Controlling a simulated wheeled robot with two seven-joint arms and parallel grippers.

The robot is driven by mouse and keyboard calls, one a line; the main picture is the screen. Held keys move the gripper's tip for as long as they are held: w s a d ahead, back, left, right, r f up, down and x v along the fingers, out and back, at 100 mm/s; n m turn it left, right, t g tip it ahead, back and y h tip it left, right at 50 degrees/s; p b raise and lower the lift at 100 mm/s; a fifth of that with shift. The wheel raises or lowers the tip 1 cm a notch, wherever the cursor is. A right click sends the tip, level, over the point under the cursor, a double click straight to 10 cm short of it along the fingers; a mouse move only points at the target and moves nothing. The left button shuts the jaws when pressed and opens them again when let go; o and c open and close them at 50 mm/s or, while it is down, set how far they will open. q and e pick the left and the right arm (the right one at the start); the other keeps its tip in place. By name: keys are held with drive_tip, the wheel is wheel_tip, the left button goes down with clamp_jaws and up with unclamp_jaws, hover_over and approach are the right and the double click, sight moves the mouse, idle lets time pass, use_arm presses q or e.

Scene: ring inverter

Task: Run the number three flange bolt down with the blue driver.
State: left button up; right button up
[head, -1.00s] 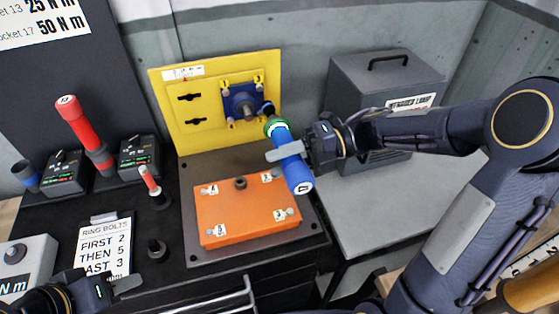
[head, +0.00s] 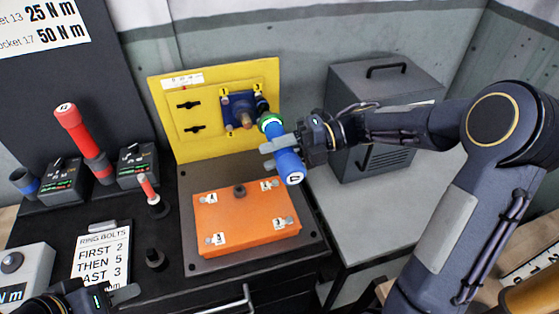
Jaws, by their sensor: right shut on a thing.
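The blue driver (head: 287,161), with a green ring near its front, is held in front of the yellow panel. My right gripper (head: 283,155) is shut around its body, with both fingers showing on its left side. The driver's dark socket end (head: 262,106) points at the upper right corner of the blue flange (head: 238,104) and overlaps the bolt place there. I cannot tell whether it is seated on a bolt. The small labels by the flange corners are too small to read surely. My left gripper (head: 124,294) is low at the left edge, only partly visible.
An orange box (head: 246,232) with numbered corners lies below the panel. A red driver (head: 78,130) stands at the left by two dark control boxes (head: 62,180). A ring bolts card (head: 101,255) lies in front. A grey case (head: 385,110) stands at the right.

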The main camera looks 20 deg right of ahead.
sight(270, 139)
drive_tip(key=shift+w+r, duration=0.1)
drive_tip(key=shift+w, duration=2)
idle(0.3)
drive_tip(key=shift+w, duration=0.15)
idle(1.5)
